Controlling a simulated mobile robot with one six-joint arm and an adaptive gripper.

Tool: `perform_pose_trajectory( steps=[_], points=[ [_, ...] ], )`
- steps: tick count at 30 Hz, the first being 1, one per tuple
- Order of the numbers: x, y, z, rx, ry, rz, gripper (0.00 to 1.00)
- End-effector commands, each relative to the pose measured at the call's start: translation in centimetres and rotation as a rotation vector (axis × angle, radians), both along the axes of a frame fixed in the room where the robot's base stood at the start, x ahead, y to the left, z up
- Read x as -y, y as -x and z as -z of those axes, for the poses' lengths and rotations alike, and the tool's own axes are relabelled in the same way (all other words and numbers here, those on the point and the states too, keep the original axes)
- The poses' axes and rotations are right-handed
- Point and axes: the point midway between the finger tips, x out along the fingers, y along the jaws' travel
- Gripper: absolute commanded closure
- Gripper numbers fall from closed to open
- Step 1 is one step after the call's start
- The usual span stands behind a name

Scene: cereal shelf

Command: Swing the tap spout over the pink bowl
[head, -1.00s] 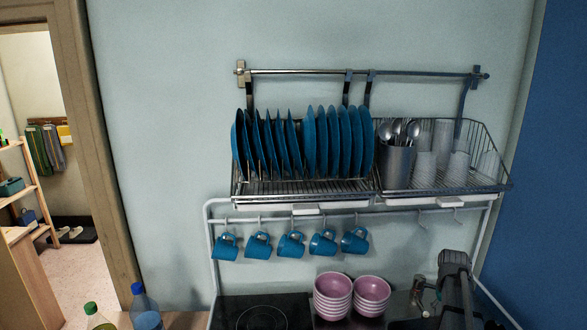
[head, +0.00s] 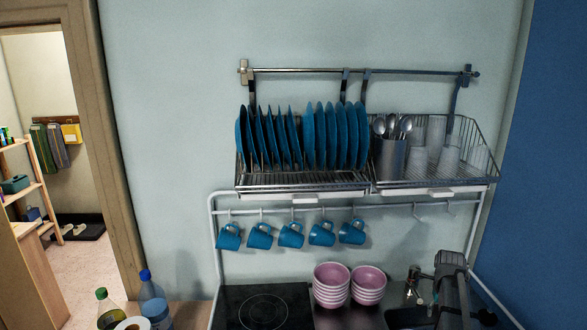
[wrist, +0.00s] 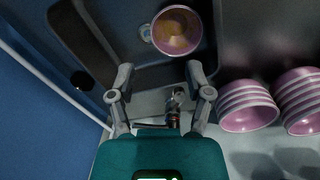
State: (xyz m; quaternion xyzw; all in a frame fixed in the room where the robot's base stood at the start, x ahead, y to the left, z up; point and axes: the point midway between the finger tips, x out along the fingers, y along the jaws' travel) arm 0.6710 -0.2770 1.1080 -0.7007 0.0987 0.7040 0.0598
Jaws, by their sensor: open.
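A single pink bowl (wrist: 177,32) sits in the grey sink basin (wrist: 115,60), at the top of the wrist view. The metal tap (wrist: 174,108) shows below it, near the wall, between the spread fingers of my gripper (wrist: 160,76). The fingers are open, one on each side of the tap, and hold nothing. I cannot tell whether either touches it. The spout's exact direction is hard to make out. In the head view the tap (head: 412,287) stands just left of my arm, which hides part of the sink. The single bowl is not visible there.
Two stacks of pink bowls (head: 331,285) (head: 368,284) stand left of the tap. A dish rack (head: 300,186) with blue plates, cups and cutlery hangs above, with several blue mugs (head: 291,236) under it. A hob (head: 262,308) and bottles (head: 150,300) are further left.

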Motion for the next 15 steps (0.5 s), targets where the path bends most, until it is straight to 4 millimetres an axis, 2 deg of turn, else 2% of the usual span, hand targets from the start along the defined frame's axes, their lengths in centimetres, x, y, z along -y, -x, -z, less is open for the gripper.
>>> perform_pose_trajectory(
  steps=[8,15],
  points=[
    [-3.4,0.9,1.2,0.002,-0.006,-0.023,0.35],
    [-7.8,2.3,2.7,0.004,-0.012,-0.054,0.35]
  ],
)
